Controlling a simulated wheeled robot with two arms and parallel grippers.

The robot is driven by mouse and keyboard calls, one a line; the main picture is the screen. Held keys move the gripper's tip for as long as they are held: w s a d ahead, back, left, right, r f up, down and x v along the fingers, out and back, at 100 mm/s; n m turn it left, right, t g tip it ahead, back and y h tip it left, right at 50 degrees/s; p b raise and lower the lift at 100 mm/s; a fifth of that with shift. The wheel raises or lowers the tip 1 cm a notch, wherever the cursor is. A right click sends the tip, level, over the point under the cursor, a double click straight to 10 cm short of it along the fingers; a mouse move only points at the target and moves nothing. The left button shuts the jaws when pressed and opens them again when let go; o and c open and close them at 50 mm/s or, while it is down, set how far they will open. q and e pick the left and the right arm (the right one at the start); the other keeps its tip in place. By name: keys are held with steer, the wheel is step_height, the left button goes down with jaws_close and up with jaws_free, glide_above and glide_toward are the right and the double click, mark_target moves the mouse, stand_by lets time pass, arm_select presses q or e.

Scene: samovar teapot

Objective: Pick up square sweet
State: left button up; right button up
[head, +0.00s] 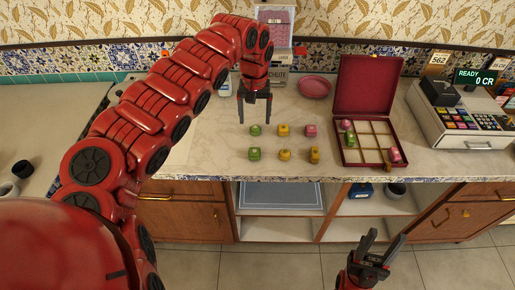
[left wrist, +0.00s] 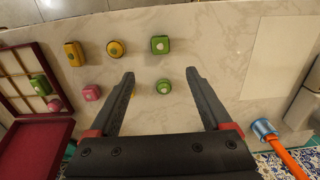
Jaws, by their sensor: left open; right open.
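Several small sweets lie in two rows on the counter. The back row has a green sweet (head: 255,130), a yellow one (head: 283,130) and a pink one (head: 311,130). The front row has a squarish green sweet (head: 254,154), a rounder yellow one (head: 284,154) and a squarish yellow one (head: 315,154). In the left wrist view the front green sweet (left wrist: 160,44) looks square, the nearer green one (left wrist: 163,86) rounder. My left gripper (head: 254,118) is open and empty, pointing down just behind the green sweets. My right gripper (head: 387,237) is open and empty, low before the counter.
An open dark red box (head: 368,108) with compartments holds several sweets, right of the rows. A pink plate (head: 314,86) lies behind. A cash register (head: 462,118) stands at the right. Bare counter lies left of the green sweets.

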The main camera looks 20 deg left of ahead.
arm_select(q)
steer(key=p, duration=0.3)
glide_above(254, 151)
steer(key=f, duration=1)
steer(key=shift+w+d, duration=0.2)
steer(key=shift+w, duration=0.1)
steer(key=shift+f, duration=0.3)
steer(key=f+p, duration=0.1)
steer(key=f, duration=0.3)
steer(key=shift+s+f+p, duration=0.1)
steer(key=shift+s+p, duration=0.1)
steer(key=shift+p, duration=0.15)
steer(key=shift+a+f, duration=0.1)
steer(key=shift+f, duration=0.15)
jaws_close()
steer(key=shift+r, duration=0.1)
